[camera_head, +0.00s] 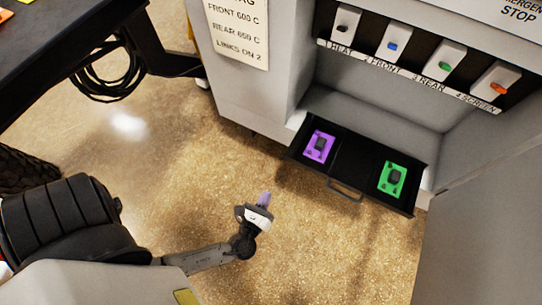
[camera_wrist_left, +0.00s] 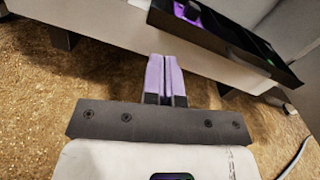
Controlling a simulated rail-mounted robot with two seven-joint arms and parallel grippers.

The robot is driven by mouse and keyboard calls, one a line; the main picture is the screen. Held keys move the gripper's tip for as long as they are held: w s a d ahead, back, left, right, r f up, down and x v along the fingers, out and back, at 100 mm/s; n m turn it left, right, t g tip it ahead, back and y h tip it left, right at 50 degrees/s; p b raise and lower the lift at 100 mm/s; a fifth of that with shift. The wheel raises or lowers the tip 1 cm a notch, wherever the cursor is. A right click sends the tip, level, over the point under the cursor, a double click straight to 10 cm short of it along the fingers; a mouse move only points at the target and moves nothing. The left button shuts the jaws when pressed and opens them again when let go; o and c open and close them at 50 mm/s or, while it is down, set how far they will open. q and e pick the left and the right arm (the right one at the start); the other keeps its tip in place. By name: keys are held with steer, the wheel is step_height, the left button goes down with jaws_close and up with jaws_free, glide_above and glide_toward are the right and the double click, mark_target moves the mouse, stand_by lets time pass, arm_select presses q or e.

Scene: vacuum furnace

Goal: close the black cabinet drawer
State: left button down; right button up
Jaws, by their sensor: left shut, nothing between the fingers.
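The black cabinet drawer (camera_head: 342,165) is pulled out from the grey cabinet in the head view, with a handle (camera_head: 345,190) on its front. Inside it lie a purple block (camera_head: 319,146) at the left and a green block (camera_head: 392,180) at the right, each with a dark piece on top. My left gripper (camera_head: 264,199) is shut and empty, in front of and to the left of the drawer, apart from it. In the left wrist view the purple fingers (camera_wrist_left: 165,78) are together, and the drawer's front (camera_wrist_left: 225,42) is ahead to the upper right. My right gripper is not in view.
Above the drawer is a panel with several coloured switches (camera_head: 392,46) and labels. A grey panel (camera_head: 480,220) stands to the right of the drawer. A dark table (camera_head: 60,50) with a coiled black cable (camera_head: 105,75) is at the upper left. The floor before the drawer is clear.

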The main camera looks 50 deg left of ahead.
arm_select(q)
steer(key=d+m, duration=0.1)
steer(key=m, duration=0.1)
steer(key=b, duration=0.4)
glide_toward(292, 159)
steer(key=shift+m+h, duration=0.3)
steer(key=shift+m, duration=0.1)
steer(key=x, duration=0.6)
steer(key=shift+a, duration=0.15)
steer(key=shift+w+a+r, duration=0.1)
steer(key=shift+w+a, duration=0.1)
steer(key=shift+w, duration=0.45)
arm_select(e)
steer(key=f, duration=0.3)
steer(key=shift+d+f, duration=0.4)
arm_select(q)
steer(key=shift+a, duration=0.1)
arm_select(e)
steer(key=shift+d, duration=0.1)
